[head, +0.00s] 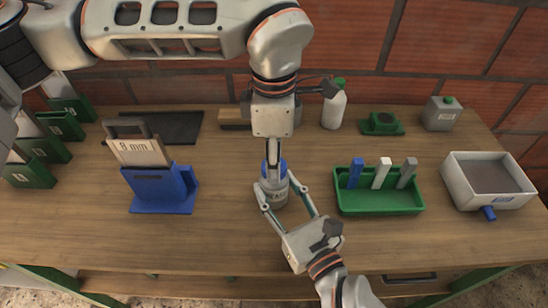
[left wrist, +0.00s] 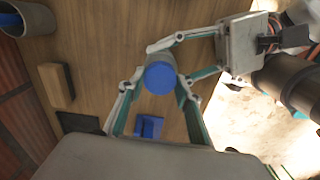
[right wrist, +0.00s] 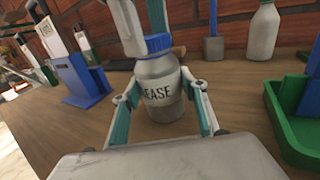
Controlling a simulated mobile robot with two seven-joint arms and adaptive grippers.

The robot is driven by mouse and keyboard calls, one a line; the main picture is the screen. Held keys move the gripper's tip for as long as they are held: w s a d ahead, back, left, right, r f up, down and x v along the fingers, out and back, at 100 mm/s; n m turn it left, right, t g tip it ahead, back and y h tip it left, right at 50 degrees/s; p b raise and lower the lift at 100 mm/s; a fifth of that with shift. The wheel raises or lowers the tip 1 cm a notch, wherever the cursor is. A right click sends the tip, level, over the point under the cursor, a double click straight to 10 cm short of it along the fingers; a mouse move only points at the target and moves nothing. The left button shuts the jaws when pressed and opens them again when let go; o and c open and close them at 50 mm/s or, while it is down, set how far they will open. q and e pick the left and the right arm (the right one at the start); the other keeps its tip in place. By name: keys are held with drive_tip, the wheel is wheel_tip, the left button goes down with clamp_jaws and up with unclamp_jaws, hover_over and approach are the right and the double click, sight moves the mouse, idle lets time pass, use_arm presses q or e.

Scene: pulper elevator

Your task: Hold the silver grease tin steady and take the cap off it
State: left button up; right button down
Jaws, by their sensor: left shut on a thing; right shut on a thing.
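The silver grease tin (right wrist: 160,88) stands upright on the bench, with a label reading "EASE" facing the right wrist camera. Its blue cap (right wrist: 152,44) is on top; it also shows from above in the left wrist view (left wrist: 160,77). My right gripper (head: 275,192) is shut on the tin's body from the front, a finger on each side. My left gripper (left wrist: 158,82) comes down from above and is shut on the blue cap, a finger on each side. In the head view the left gripper hides part of the cap. I cannot tell whether the cap sits loose.
A green tray (head: 378,205) with upright blue, white and grey pieces stands to the right. Beyond it is a white bin (head: 490,165). A blue stand (head: 163,190) with an "8 mm" plate is left. A white bottle (head: 334,110) stands behind. The front left bench is clear.

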use_arm(q)
drive_tip(key=n, duration=0.5)
drive_tip(key=shift+n, duration=0.3)
drive_tip(key=n, duration=1)
drive_tip(key=shift+n, duration=0.3)
drive_tip(key=n, duration=0.8)
drive_tip(key=shift+n, duration=0.4)
drive_tip(key=n, duration=0.3)
drive_tip(key=shift+n, duration=0.3)
drive_tip(key=n, duration=0.3)
drive_tip(key=shift+r+n, duration=0.1)
drive_tip(key=shift+n, duration=0.2)
drive_tip(key=shift+r, duration=0.2)
